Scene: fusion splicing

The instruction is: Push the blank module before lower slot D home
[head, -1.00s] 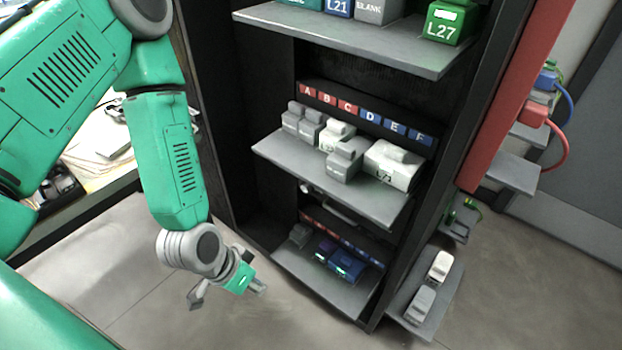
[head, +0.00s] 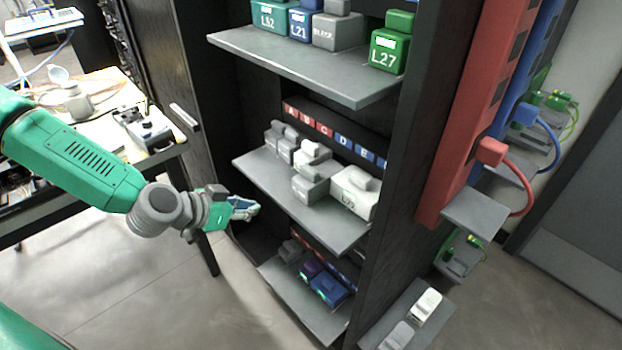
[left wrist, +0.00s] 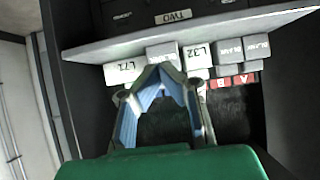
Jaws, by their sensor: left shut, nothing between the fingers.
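A grey module (head: 310,184) stands on the middle shelf (head: 340,234), further toward the front edge than its neighbours, roughly before the blue D label (head: 343,141). A white module (head: 356,192) is right of it and another white module (head: 313,156) is behind it to the left. In the left wrist view, which shows the shelf upside down, the grey module (left wrist: 164,53) is between the white modules. My left gripper (head: 247,208) is shut and empty, left of the middle shelf and apart from it. Its fingertips (left wrist: 163,73) overlap the grey module's lower edge in the left wrist view.
Two grey modules (head: 283,140) stand at the shelf's left end. An upper shelf (head: 300,65) holds coloured modules, and a bottom shelf (head: 285,285) holds small ones. The cabinet's dark right side (head: 410,170) bounds the shelves. A table (head: 165,158) with tools is at left.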

